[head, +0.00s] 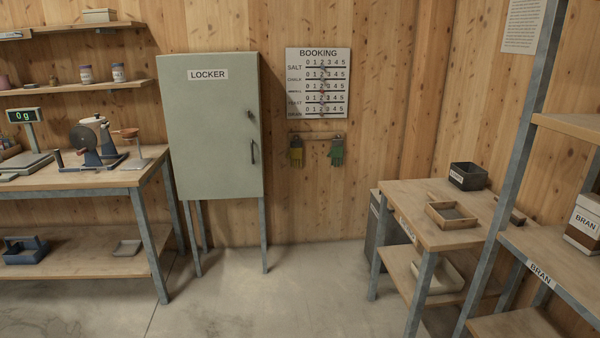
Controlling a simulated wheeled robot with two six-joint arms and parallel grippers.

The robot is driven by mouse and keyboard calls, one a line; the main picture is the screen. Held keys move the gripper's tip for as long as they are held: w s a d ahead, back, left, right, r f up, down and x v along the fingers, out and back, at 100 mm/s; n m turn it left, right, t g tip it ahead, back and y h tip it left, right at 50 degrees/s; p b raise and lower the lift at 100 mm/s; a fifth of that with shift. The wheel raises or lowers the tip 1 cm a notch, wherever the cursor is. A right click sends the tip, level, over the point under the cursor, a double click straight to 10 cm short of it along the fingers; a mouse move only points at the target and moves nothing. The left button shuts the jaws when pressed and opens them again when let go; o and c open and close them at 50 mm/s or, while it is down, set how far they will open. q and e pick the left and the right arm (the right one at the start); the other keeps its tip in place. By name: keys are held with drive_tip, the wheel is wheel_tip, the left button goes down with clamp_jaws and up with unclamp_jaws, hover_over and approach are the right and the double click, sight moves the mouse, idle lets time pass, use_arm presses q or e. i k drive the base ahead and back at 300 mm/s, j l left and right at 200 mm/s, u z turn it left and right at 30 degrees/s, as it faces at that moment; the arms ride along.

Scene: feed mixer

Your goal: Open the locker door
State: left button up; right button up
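The locker (214,150) is a grey-green cabinet on thin metal legs against the wooden back wall, left of the middle in the head view. Its door (205,125) is shut and bears a white label reading LOCKER. A dark vertical handle (254,152) sits near the door's right edge. A small dark lock or knob (250,114) sits above the handle; whether a key is in it is too small to tell. Neither of my grippers shows in the head view.
A workbench (88,178) with a scale and a grinder stands close at the locker's left. A table (465,233) and shelves (560,262) stand at right. The floor (285,300) before the locker is clear.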

sight(216, 150)
drive_tip(key=i, duration=1.7)
